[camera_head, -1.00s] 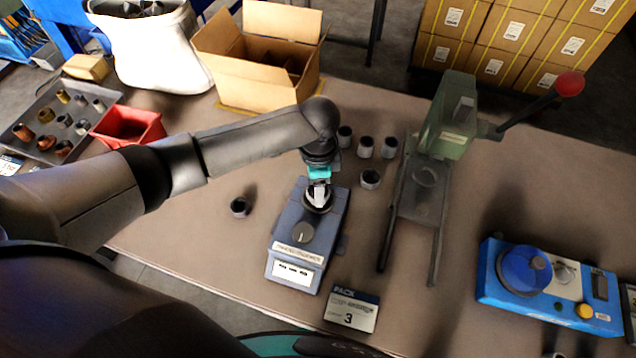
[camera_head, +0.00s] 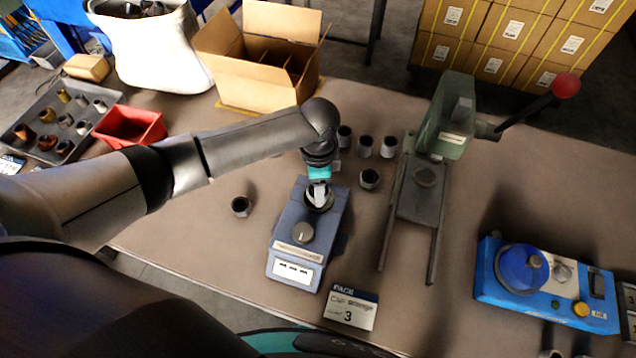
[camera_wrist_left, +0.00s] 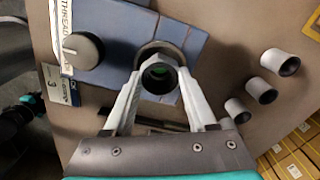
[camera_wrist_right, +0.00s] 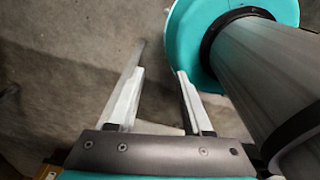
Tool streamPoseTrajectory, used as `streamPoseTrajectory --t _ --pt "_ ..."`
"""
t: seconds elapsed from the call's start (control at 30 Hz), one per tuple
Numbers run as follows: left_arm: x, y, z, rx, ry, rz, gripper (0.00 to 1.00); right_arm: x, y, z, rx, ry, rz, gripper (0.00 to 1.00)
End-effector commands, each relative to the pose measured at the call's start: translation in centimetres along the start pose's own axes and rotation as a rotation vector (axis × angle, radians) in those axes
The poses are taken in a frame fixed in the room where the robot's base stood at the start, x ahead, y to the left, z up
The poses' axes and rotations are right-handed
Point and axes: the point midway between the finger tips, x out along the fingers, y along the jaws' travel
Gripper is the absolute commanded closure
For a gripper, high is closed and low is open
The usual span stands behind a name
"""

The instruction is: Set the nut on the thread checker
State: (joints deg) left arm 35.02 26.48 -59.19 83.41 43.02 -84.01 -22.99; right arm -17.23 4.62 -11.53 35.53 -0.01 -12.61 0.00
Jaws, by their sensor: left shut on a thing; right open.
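The thread checker (camera_head: 294,248) is a blue-grey box with a knob and a dark round seat; it also shows in the left wrist view (camera_wrist_left: 112,28). My left gripper (camera_head: 319,200) points down over the seat. In the left wrist view its fingers are shut on the nut (camera_wrist_left: 159,76), a grey ring with a dark bore. The nut is over or in the seat; I cannot tell whether it touches. My right gripper (camera_wrist_right: 160,78) is open and empty above the floor, away from the table.
Several grey nuts (camera_head: 369,178) stand right of the checker, and one (camera_head: 240,206) stands left. A green lever press (camera_head: 447,130) and a blue device (camera_head: 546,285) are to the right. A card (camera_head: 350,309) is in front. A red bin (camera_head: 130,127) and parts tray (camera_head: 50,146) are left.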

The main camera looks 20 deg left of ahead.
Motion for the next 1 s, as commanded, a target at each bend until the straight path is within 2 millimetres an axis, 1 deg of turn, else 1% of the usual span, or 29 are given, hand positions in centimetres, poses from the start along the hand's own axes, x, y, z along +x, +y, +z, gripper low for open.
streamPoseTrajectory --t 0.37,0.93,0.97,1.0 --pt "0.2 0.0 0.0 0.000 0.000 0.000 1.00 0.1 0.0 0.0 0.001 0.000 0.000 0.50" --pt "1.3 0.0 0.0 0.001 0.000 0.000 1.00 0.8 0.0 0.0 0.002 0.001 0.000 0.50" --pt "1.4 0.0 0.0 0.001 0.000 0.000 0.42 0.8 0.0 0.0 0.002 0.001 0.000 0.50" --pt "1.3 0.0 0.0 0.001 0.000 0.000 0.38 0.8 0.0 0.0 0.002 0.001 0.000 0.50"
